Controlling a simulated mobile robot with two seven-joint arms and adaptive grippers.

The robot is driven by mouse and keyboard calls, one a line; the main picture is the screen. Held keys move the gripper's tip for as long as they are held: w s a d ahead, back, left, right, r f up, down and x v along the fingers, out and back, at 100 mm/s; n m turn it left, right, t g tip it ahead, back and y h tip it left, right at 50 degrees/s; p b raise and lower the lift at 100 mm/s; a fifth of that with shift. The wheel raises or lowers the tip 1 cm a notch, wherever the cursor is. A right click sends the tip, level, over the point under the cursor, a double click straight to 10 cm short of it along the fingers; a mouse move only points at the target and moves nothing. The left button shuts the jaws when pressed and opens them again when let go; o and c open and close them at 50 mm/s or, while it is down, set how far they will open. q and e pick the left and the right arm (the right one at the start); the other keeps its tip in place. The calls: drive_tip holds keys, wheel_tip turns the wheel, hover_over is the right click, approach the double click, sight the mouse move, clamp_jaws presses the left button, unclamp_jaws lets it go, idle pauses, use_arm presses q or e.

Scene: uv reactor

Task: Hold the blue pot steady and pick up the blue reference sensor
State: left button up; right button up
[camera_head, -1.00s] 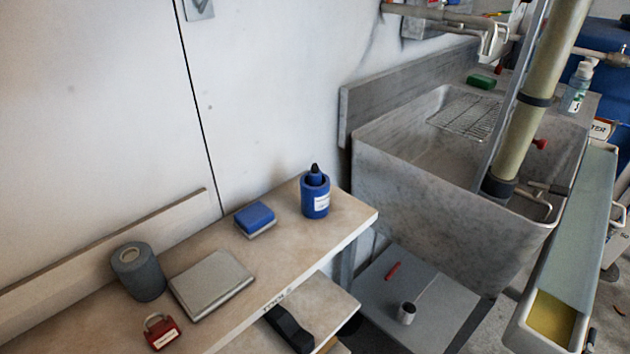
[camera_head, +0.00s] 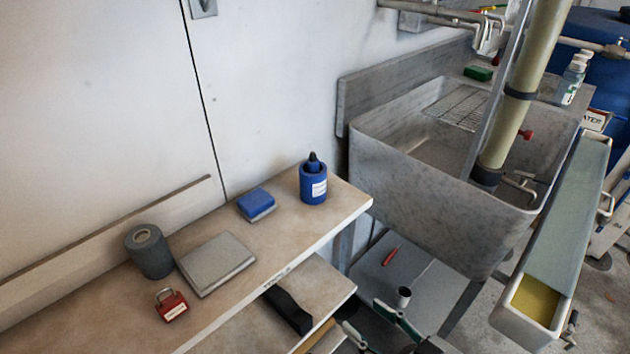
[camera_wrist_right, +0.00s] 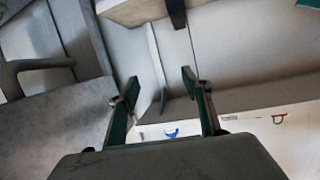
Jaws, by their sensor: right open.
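The blue pot (camera_head: 313,187) stands upright near the right end of the wooden shelf, with a white label on its front. The blue reference sensor (camera_head: 314,164) stands in the pot; its blue upper part and black tip show above the rim, and the rest is hidden. My right gripper (camera_head: 372,333) is at the bottom edge of the head view, below and to the right of the shelf, well apart from the pot. In the right wrist view its two green-lined fingers (camera_wrist_right: 160,85) are spread with nothing between them. My left gripper is not in view.
On the shelf (camera_head: 245,275) are a blue sponge-like block (camera_head: 256,204), a grey flat box (camera_head: 216,263), a dark grey roll (camera_head: 149,251) and a red padlock (camera_head: 171,304). A lower shelf holds a black strap (camera_head: 288,309). A stone sink (camera_head: 430,210) stands to the right.

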drive_tip(key=w+a+r+n+y, duration=0.1)
drive_tip(key=w+r+n+y, duration=0.1)
drive_tip(key=w+r, duration=0.5)
drive_tip(key=n+g+y+p, duration=0.2)
drive_tip(key=y, duration=0.1)
approach(324, 191)
drive_tip(key=shift+w+a+f, duration=0.2)
drive_tip(key=shift+w+a, duration=0.15)
drive_tip(key=shift+a, duration=0.15)
drive_tip(key=shift+w+a+r, duration=0.1)
drive_tip(key=shift+w+a, duration=0.05)
drive_tip(key=shift+w+a+r, duration=0.15)
drive_tip(key=shift+w+a, duration=0.05)
drive_tip(key=shift+a, duration=0.05)
drive_tip(key=x, duration=0.8)
drive_tip(key=shift+w+a, duration=0.15)
drive_tip(key=shift+a, duration=0.1)
drive_tip(key=shift+w+a, duration=0.15)
drive_tip(key=shift+a, duration=0.05)
drive_tip(key=c, duration=0.7)
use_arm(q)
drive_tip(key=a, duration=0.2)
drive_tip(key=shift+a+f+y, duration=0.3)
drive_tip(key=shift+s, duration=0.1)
